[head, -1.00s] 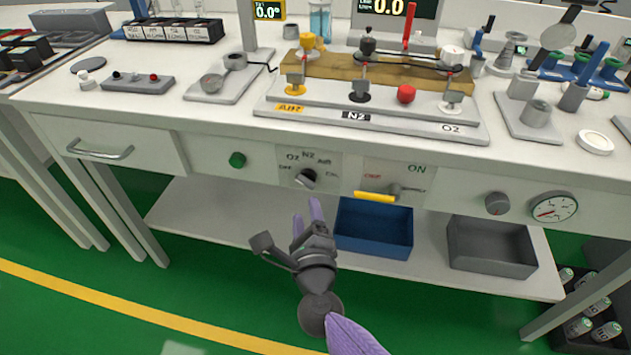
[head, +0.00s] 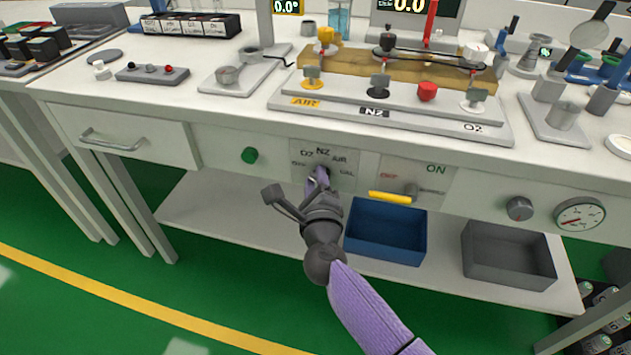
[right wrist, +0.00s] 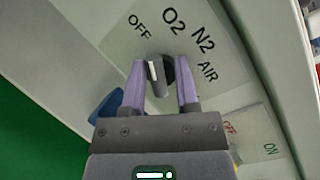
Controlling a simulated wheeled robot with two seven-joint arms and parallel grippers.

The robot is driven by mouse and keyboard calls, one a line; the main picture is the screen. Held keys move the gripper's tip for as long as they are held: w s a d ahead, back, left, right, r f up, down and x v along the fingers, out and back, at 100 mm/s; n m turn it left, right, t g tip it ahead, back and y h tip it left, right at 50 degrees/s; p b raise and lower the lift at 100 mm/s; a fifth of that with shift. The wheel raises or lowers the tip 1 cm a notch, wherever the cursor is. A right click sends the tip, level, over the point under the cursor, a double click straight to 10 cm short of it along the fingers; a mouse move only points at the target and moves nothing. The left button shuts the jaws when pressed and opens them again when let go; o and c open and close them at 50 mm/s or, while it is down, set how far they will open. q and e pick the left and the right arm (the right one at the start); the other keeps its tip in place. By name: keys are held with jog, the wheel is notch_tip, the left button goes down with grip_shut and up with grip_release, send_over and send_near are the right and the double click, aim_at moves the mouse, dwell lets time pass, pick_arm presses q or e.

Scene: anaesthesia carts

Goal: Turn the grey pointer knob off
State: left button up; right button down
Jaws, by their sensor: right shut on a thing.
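The grey pointer knob (head: 323,171) is on the cart's front panel, on a pale label plate (head: 347,180) with several positions marked. In the right wrist view the knob (right wrist: 157,75) has a white line on its grip bar, and OFF, O2, N2 and AIR stand around it. The line runs roughly up and down the picture; which mark it points at I cannot tell for sure. My right gripper (head: 319,182) is at the knob, its purple fingers (right wrist: 161,80) on either side of the bar, shut on it. My left gripper is not in view.
Right of the plate are an ON/OFF lever with a yellow handle (head: 390,197), a round grey knob (head: 519,208) and a gauge (head: 580,215). A green button (head: 249,155) is to the left. A blue bin (head: 386,232) and a grey bin (head: 508,256) stand on the lower shelf.

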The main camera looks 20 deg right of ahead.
jog(key=shift+s+f+p, duration=0.1)
jog(key=shift+p, duration=0.25)
jog(key=n+p, duration=0.1)
jog(key=n+g+p, duration=0.1)
jog(key=p, duration=0.1)
jog(key=n+p, duration=0.1)
jog(key=p, duration=0.1)
jog(key=shift+a+r, duration=0.2)
jog(key=shift+r, duration=0.05)
jog(key=shift+f+n+g+p, duration=0.3)
jog(key=shift+n+p, duration=0.05)
jog(key=shift+n, duration=0.15)
jog(key=shift+f, duration=0.3)
jog(key=c, duration=0.8)
grip_release()
jog(key=shift+o, duration=1.1)
jog(key=shift+r, duration=0.1)
